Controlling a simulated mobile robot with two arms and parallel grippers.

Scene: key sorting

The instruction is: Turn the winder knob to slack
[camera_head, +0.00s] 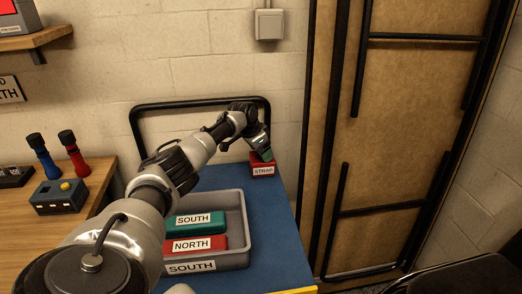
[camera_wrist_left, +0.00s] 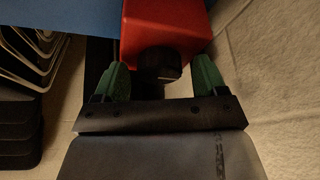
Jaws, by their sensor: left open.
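A red box labelled STRAP (camera_head: 263,171) sits at the far right of the blue-topped cart, near the black rail. In the left wrist view the red box (camera_wrist_left: 165,28) has a dark round winder knob (camera_wrist_left: 160,64) on the face toward my gripper. My left gripper (camera_head: 264,155) reaches the box from the left. In the left wrist view its green fingers (camera_wrist_left: 162,80) are open, one on each side of the knob, with gaps showing. The knob is hidden in the head view, and I cannot read its setting. My right gripper is not in view.
A grey tray (camera_head: 244,215) labelled SOUTH on the blue cart top (camera_head: 283,240) holds a green SOUTH case (camera_head: 207,222) and a red NORTH case (camera_head: 205,244). A black rail (camera_head: 200,102) stands behind. A wooden bench (camera_head: 20,225) is left, a brown door (camera_head: 400,130) right.

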